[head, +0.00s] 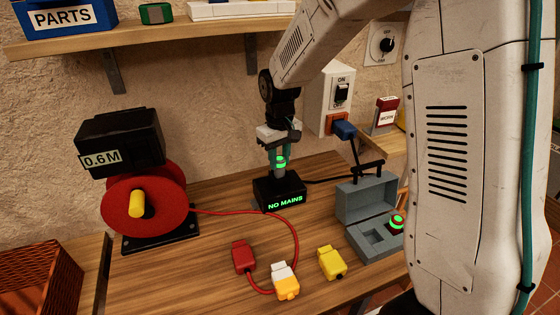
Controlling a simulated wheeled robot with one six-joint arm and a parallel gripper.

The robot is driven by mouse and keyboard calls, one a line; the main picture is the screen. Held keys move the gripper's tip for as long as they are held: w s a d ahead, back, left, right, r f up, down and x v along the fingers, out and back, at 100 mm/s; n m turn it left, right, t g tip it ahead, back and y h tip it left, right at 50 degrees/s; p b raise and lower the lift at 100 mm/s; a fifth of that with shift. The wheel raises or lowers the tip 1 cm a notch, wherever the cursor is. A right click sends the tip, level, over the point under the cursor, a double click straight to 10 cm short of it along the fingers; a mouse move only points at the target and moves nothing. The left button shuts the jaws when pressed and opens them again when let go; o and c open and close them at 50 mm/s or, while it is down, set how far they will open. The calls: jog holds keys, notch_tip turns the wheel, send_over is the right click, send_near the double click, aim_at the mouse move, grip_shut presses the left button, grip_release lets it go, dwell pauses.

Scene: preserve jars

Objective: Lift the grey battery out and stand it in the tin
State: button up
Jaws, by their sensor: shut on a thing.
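My gripper (281,152) points down at the middle of the bench, shut on the grey battery (281,171), which has a glowing green band. The battery is upright, directly above or in the top of a black box (280,198) lit with "NO MAINS". I cannot tell whether its lower end is still inside. The grey tin (374,242) stands open to the right, its lid raised at the back. A square recess in it looks empty. A round red piece with a green ring (397,222) sits at its right side, partly hidden by my arm.
A wall switch (341,92) and blue plug (344,130) are behind. A shelf (180,33) hangs above.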

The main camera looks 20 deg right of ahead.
aim_at(280, 158)
jog(key=shift+r, duration=1.2)
jog(key=shift+r, duration=0.15)
grip_shut()
jog(key=shift+r, duration=1.9)
jog(key=shift+d, duration=0.1)
